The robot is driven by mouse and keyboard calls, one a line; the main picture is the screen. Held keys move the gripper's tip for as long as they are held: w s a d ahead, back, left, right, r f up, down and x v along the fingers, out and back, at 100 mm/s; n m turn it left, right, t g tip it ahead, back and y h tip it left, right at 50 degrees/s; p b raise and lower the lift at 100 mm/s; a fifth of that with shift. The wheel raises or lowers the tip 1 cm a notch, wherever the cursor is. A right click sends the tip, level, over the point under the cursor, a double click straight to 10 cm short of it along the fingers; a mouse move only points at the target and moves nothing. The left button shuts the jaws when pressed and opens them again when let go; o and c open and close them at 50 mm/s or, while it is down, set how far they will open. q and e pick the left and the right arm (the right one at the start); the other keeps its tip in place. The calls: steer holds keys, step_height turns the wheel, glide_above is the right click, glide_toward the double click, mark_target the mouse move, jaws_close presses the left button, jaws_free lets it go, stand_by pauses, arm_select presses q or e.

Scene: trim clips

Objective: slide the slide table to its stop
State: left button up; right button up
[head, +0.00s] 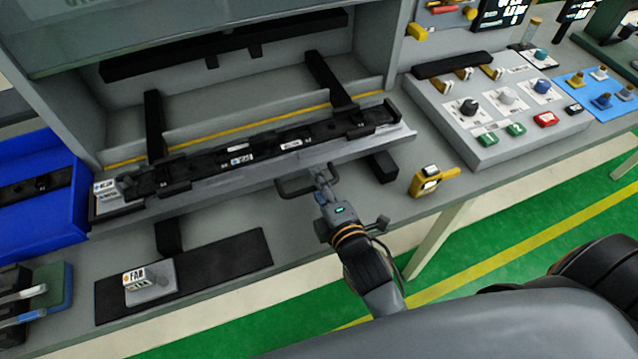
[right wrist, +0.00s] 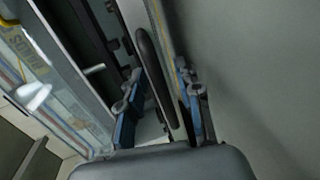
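The slide table (head: 330,151) is a long grey carriage bearing a black trim strip (head: 240,152), lying across dark rails on the bench. A dark handle (head: 290,188) sticks out from its front edge. My right gripper (head: 321,180) is at the right end of this handle. In the right wrist view, the dark handle bar (right wrist: 153,75) runs between the two blue-padded fingers of the right gripper (right wrist: 157,105). The fingers stand apart, with a gap visible on the left side of the bar. My left gripper is not in view.
A blue bin (head: 45,222) stands at the left end. A yellow device (head: 433,182) lies right of the handle, near the bench edge. A control panel (head: 480,125) with knobs and buttons is at the right. A dark mat (head: 225,262) lies at front left.

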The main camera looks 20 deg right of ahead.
mark_target(298, 141)
jaws_close()
steer(key=shift+w, duration=0.1)
steer(key=shift+w+r, duration=0.1)
steer(key=shift+w, duration=0.35)
steer(key=x, duration=0.4)
steer(key=r+x, duration=0.1)
steer(key=x, duration=0.2)
steer(key=r+p+x, duration=0.1)
steer(key=x, duration=0.3)
steer(key=shift+w+r, duration=0.2)
steer(key=shift+w, duration=0.4)
steer(key=b+x, duration=0.1)
steer(key=x, duration=0.3)
steer(key=r+b+x, duration=0.1)
steer(key=x, duration=0.4)
steer(key=r+b+x, duration=0.1)
steer(key=x, duration=0.3)
steer(key=shift+w+r, duration=0.25)
steer(key=shift+w, duration=0.15)
